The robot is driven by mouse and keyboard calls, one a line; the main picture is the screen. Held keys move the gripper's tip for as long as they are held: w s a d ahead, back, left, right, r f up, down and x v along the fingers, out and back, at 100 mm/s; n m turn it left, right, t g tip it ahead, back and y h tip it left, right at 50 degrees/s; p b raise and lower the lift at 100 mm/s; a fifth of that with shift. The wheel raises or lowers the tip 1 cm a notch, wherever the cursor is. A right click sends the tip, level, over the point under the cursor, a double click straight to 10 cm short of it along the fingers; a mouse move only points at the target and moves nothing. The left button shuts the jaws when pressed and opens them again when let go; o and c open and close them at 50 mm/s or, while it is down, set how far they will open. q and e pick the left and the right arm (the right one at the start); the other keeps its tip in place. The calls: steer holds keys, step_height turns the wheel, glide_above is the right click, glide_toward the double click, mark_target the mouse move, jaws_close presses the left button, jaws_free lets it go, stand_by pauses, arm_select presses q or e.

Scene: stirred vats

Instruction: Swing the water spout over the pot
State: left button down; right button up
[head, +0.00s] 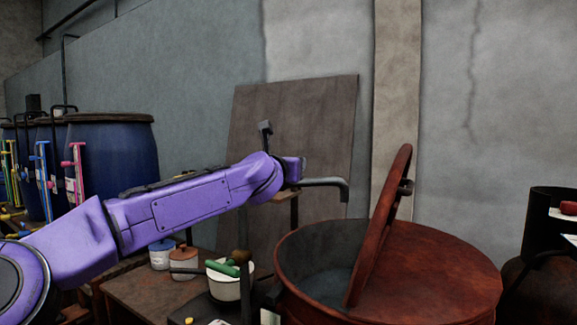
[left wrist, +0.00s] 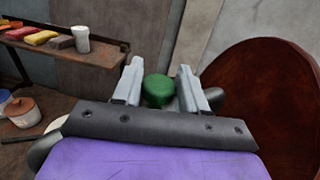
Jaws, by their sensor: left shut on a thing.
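The water spout (head: 325,183) is a grey pipe with its end bent down, just right of my left gripper. In the picture its end shows above the back-left rim of the pot; I cannot tell whether it is over the opening. The pot (head: 430,275) is a large rust-red vat, open on its left side, with a round lid flap (head: 380,225) standing up. It also shows at the right of the left wrist view (left wrist: 270,95). My left gripper (head: 297,167) has its fingers (left wrist: 160,85) around a green knob (left wrist: 157,90) and is shut on it. My right gripper is not in view.
A shelf (left wrist: 75,50) with coloured blocks and a white cup is at the left of the wrist view. A low table (head: 150,290) holds small lidded pots and a white pot (head: 225,288). Blue barrels (head: 115,160) stand at left. A dark cylinder (head: 545,225) is at far right.

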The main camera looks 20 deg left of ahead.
arm_select(q)
steer(key=shift+f, duration=0.35)
steer(key=c, duration=0.7)
jaws_free()
steer(key=shift+w, duration=0.3)
steer(key=shift+s, duration=0.3)
steer(key=s+b, duration=0.4)
steer(key=s, duration=0.6)
steer(key=shift+a, duration=0.4)
